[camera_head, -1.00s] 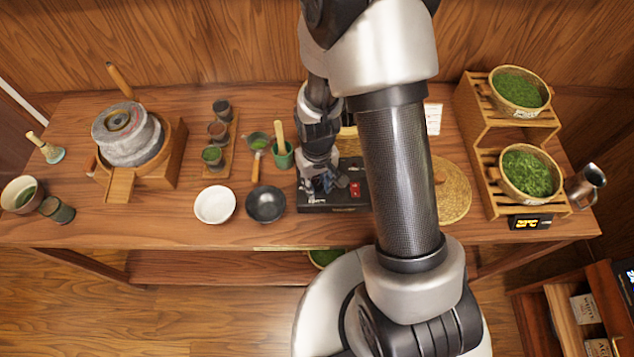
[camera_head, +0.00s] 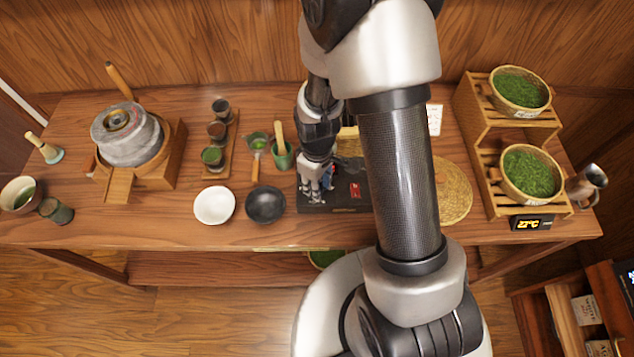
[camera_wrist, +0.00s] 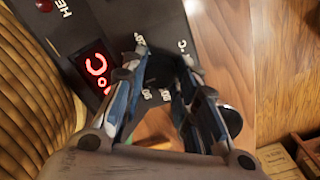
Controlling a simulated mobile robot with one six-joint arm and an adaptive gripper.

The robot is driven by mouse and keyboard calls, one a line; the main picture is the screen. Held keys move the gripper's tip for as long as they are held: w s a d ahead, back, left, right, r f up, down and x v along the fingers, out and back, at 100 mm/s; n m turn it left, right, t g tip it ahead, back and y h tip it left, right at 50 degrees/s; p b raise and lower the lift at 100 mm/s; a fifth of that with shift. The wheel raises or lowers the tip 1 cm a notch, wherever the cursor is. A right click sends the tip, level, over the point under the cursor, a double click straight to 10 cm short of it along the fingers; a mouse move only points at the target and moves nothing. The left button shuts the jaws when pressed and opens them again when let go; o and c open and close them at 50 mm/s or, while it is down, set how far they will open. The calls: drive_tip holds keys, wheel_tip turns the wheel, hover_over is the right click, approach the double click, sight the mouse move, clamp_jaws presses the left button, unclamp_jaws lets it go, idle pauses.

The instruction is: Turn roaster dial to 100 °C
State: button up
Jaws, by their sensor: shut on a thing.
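The black roaster (camera_head: 345,202) sits at the table's front middle, partly hidden behind my arm. In the wrist view its dark panel (camera_wrist: 75,32) shows a lit red display (camera_wrist: 97,68) with a °C sign; the full reading cannot be made out. White scale marks (camera_wrist: 148,94) show between and beside my fingers. My gripper (camera_head: 316,190) is over the left part of the roaster, pointing down. In the wrist view my gripper (camera_wrist: 165,62) has its fingers closed around the dial's place; the dial itself is dark and mostly hidden.
A black pan (camera_head: 265,204) and white bowl (camera_head: 214,205) stand left of the roaster. A green cup (camera_head: 282,157) is close behind. A woven mat (camera_head: 455,190) lies to the right, before a wooden rack (camera_head: 478,140) with leaf baskets.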

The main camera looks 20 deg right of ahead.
idle(0.3)
drive_tip(key=o, duration=1.1)
drive_tip(key=shift+r, duration=4)
